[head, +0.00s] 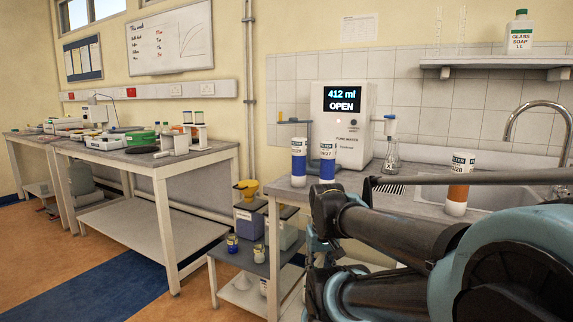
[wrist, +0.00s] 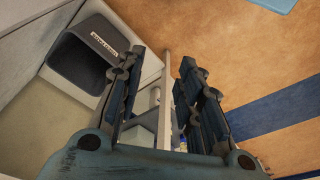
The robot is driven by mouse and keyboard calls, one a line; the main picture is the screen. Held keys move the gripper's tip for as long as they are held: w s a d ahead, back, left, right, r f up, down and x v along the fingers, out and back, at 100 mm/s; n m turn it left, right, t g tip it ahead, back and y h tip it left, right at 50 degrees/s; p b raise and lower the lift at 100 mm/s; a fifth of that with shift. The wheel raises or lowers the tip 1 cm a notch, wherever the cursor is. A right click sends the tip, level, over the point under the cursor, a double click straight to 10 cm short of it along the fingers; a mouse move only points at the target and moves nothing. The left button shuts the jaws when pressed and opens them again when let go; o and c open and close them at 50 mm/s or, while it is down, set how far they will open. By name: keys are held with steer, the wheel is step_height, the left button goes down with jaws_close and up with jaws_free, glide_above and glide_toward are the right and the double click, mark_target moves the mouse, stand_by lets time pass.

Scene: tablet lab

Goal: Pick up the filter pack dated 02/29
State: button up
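Two white filter packs with blue bands stand upright side by side near the left end of the sink counter: the left pack (head: 299,161) and the right pack (head: 327,160). A third filter pack (head: 459,184), white with an orange-brown band, stands upright in front of the sink. Their small printed dates are too blurred for me to read surely. In the wrist view my gripper (wrist: 156,62) is open, its two dark fingers well apart, with nothing held between them. No filter pack shows clearly in that view. My arm fills the lower right of the head view.
A tap (head: 540,110) rises at the sink. A lower shelf unit (head: 250,262) stands left of the counter. A dark bin (wrist: 84,60) shows in the wrist view.

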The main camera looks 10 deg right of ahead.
steer(key=shift+w+a, duration=0.15)
steer(key=o, duration=0.4)
steer(key=shift+r, duration=0.15)
steer(key=o, duration=0.5)
steer(key=r, duration=0.3)
steer(key=shift+w+r+n, duration=0.1)
steer(key=shift+w+n, duration=0.15)
steer(key=shift+n, duration=0.15)
step_height(320, 180, up, 41)
steer(key=n+g, duration=0.2)
steer(key=n, duration=1.4)
glide_above(299, 153)
steer(key=w, duration=0.3)
steer(key=shift+n, duration=0.3)
steer(key=f, duration=1.7)
steer(key=shift+d+f, duration=0.15)
steer(key=shift+d, duration=0.2)
